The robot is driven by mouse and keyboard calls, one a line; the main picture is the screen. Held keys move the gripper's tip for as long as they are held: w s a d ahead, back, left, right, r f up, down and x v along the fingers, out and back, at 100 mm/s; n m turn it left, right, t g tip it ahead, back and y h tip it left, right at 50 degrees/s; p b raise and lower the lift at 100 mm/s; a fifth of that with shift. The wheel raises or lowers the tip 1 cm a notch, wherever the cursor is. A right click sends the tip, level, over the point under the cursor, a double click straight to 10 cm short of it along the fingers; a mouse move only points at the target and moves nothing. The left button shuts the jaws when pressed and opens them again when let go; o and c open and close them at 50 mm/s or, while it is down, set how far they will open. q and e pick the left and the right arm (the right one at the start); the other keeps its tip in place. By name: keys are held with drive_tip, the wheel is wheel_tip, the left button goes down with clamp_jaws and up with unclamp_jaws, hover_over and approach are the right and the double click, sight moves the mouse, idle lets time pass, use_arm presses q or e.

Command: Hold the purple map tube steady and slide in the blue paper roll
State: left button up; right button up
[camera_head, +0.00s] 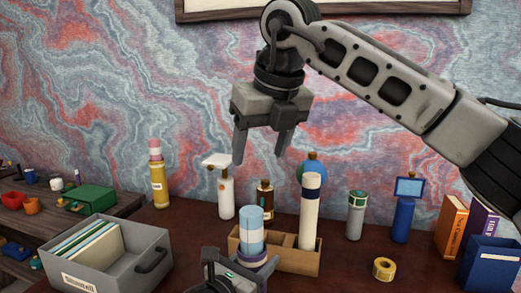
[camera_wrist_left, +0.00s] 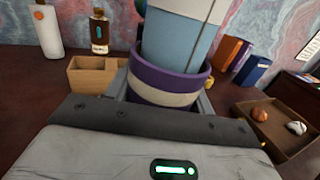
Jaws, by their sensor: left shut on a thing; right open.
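The purple map tube (camera_head: 262,259), with a pale band, stands upright low in the head view; it is large in the left wrist view (camera_wrist_left: 165,80). The blue paper roll (camera_head: 250,228) stands in the tube's mouth with its upper part sticking out, also in the left wrist view (camera_wrist_left: 182,42). How deep it sits is hidden. My left gripper (camera_head: 250,278) is shut on the tube, its fingers on either side of it in the left wrist view (camera_wrist_left: 163,100). My right gripper (camera_head: 261,157) is open and empty, pointing down above the roll and apart from it.
A wooden divided box (camera_head: 290,260) stands behind the tube, with a tall cream roll (camera_head: 310,215) in it. A grey file box (camera_head: 150,262) is at left. Bottles (camera_head: 226,195), yellow tape (camera_head: 383,268) and a blue box (camera_head: 490,265) stand around. Some dark desk is bare right of the wooden box.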

use_arm(q)
drive_tip(key=o, duration=1.1)
